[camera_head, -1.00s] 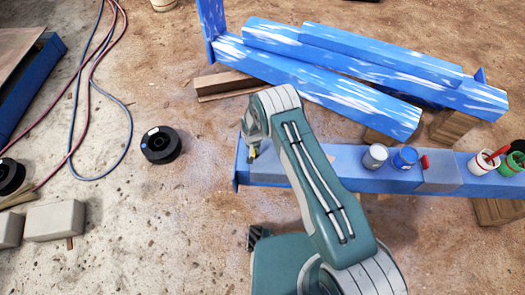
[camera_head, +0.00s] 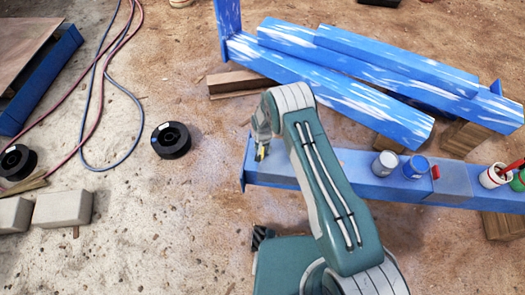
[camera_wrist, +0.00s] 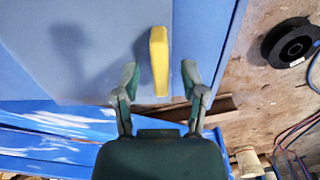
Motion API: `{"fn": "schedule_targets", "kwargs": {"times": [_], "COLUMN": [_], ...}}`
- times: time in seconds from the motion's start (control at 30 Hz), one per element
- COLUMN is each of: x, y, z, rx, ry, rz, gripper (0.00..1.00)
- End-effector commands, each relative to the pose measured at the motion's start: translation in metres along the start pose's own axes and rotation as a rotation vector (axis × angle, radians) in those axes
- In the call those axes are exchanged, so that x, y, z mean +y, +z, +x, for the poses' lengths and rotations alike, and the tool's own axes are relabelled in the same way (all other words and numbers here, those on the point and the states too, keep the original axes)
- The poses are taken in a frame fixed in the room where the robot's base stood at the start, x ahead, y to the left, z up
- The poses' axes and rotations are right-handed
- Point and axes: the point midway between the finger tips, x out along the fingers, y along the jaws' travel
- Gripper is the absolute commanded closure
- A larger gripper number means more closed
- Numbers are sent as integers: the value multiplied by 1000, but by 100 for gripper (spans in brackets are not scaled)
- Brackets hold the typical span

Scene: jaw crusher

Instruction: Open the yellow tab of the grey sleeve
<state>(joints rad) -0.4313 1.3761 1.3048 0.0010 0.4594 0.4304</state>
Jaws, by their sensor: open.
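The yellow tab (camera_wrist: 159,60) stands out from a grey-blue face in the wrist view, near that face's right edge. This face looks like the grey sleeve (camera_wrist: 100,50) on the blue beam. My gripper (camera_wrist: 160,80) is open, with one finger on each side of the tab in the picture. I cannot tell whether either finger touches it. In the head view, my gripper (camera_head: 262,148) is over the left end of the blue beam (camera_head: 355,178), with a small yellow spot at its tip. My arm hides part of the beam there.
Blue beams (camera_head: 345,75) lie behind. A black spool (camera_head: 171,140) and hoses lie left.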

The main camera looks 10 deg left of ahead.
Motion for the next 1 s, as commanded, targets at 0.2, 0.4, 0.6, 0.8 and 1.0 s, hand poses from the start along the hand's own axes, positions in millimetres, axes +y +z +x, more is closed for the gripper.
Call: {"fn": "schedule_targets", "kwargs": {"times": [0.2,0.4,0.6,0.8,1.0], "x": [-1,-1,-1,-1,-1], "y": [-1,-1,0,0,0], "z": [-43,-80,-100,-103,-103], "rx": [1,1,-1,-3,-2], "ry": [0,0,1,2,2], "rz": [0,0,0,0,0], "gripper": [46,46,46,46,46]}}
